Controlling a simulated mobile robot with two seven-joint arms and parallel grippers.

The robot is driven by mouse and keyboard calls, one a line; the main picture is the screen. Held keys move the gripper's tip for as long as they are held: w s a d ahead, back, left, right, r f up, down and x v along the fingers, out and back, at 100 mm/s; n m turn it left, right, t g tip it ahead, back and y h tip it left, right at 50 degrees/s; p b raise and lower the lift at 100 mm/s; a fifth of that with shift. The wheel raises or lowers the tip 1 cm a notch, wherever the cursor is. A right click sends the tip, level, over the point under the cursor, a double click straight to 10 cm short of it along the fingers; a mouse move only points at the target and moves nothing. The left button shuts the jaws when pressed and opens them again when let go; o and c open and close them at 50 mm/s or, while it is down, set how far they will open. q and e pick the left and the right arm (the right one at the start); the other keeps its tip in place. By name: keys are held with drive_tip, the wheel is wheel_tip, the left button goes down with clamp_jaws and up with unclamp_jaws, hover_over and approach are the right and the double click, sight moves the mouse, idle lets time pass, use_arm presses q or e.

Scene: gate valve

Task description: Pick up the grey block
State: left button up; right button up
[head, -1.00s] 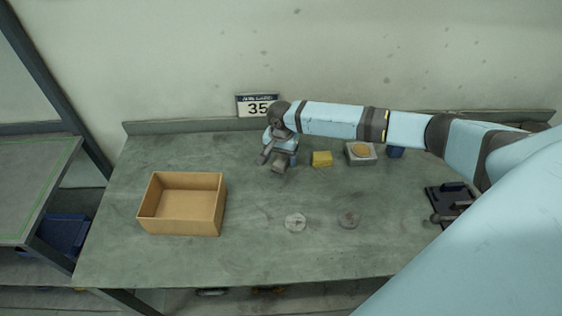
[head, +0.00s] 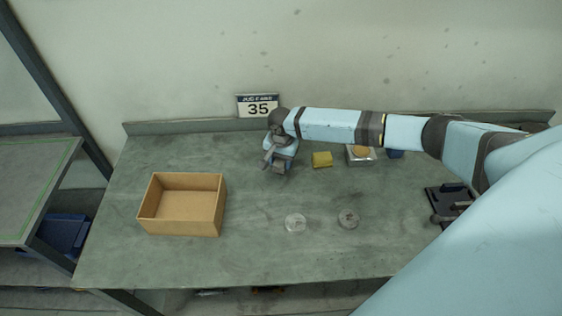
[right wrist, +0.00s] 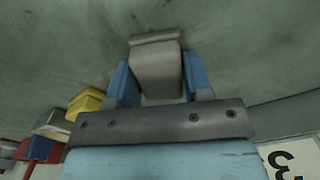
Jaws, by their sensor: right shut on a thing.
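The grey block (right wrist: 157,72) sits between the blue fingers of my right gripper (right wrist: 158,80) in the right wrist view. The gripper is shut on it. In the head view my right gripper (head: 277,164) is at the back middle of the workbench, left of the yellow block. The block is mostly hidden by the gripper there, and I cannot tell whether it touches the bench. My left gripper is not in view.
A yellow block (head: 322,160) stands just right of the gripper, with a grey box with a round tan top (head: 361,154) beyond it. An open cardboard box (head: 182,229) is at the left. A dark fixture (head: 447,203) is at the right.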

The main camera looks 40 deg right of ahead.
wheel_tip(320, 180, up, 20)
drive_tip(key=b, duration=0.1)
idle(0.4)
drive_tip(key=o, duration=0.3)
drive_tip(key=shift+c, duration=0.8)
drive_tip(key=shift+f, duration=0.1)
